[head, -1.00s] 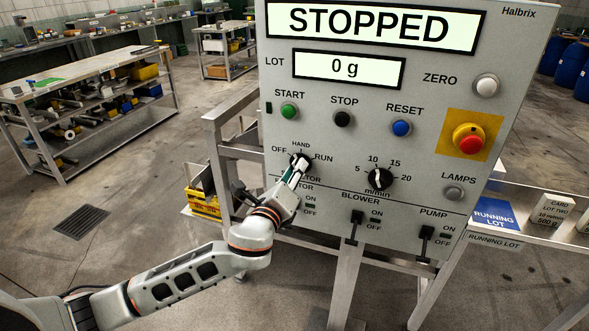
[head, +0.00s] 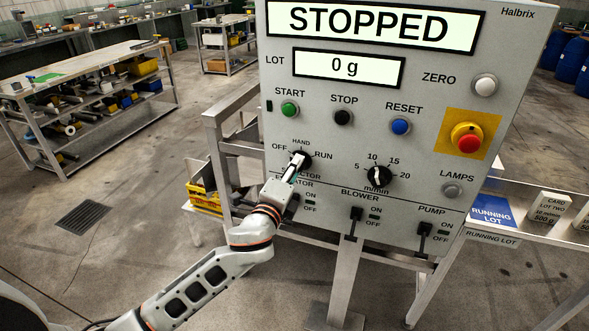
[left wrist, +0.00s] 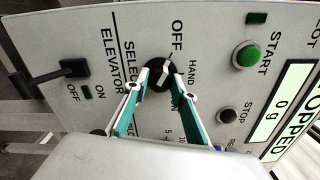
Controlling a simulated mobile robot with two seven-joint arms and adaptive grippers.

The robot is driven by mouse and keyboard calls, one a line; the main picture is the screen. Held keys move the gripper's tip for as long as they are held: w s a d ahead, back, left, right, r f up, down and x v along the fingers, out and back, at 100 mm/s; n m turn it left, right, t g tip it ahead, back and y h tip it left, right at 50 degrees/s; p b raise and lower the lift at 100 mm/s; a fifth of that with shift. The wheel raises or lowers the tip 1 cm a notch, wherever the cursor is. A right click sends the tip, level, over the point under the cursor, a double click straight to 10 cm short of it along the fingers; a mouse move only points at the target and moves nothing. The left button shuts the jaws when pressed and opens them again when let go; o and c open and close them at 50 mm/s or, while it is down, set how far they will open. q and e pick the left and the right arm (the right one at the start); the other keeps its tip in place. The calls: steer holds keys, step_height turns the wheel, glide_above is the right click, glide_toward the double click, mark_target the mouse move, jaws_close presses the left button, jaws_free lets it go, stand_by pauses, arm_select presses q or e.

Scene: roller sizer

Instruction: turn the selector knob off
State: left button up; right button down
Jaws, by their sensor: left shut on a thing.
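The black selector knob (head: 307,161) is on the grey control panel (head: 330,210), below the START button, with OFF at its left, HAND above and RUN at its right. My left gripper (head: 297,163) is shut on the selector knob, coming from the lower left and covering part of it. In the left wrist view the knob (left wrist: 152,79) sits between the two fingertips (left wrist: 160,82) of my left gripper. A white mark shows on the knob's face; which label it points to is hard to tell. My right gripper is not in view.
The speed dial (head: 378,177) is right of the selector. The elevator switch lever (left wrist: 62,75) and the blower lever (head: 355,222) stick out below. The red stop button (head: 468,139) is at the right. The display (head: 375,24) reads STOPPED.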

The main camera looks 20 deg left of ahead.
arm_select(q)
steer(key=shift+f, duration=0.1)
steer(key=o, duration=1.1)
steer(key=shift+s, duration=0.1)
steer(key=s, duration=1.2)
steer(key=shift+a, duration=0.25)
steer(key=s+f+n+g, duration=0.2)
steer(key=s+f+n, duration=0.3)
steer(key=f, duration=0.5)
steer(key=s+f+n+g+h, duration=0.1)
steer(key=s+f+n+g, duration=0.1)
steer(key=s+f+n, duration=0.4)
steer(key=s+f+n+g+h, duration=0.1)
steer(key=s+f+n+g, duration=0.2)
steer(key=f, duration=1.3)
steer(key=shift+s+d+f+n, duration=0.1)
steer(key=shift+s+n, duration=0.6)
steer(key=shift+s, duration=0.65)
steer(key=shift+s+d+f+n, duration=0.1)
steer(key=shift+s+n, duration=0.6)
steer(key=shift+s, duration=0.65)
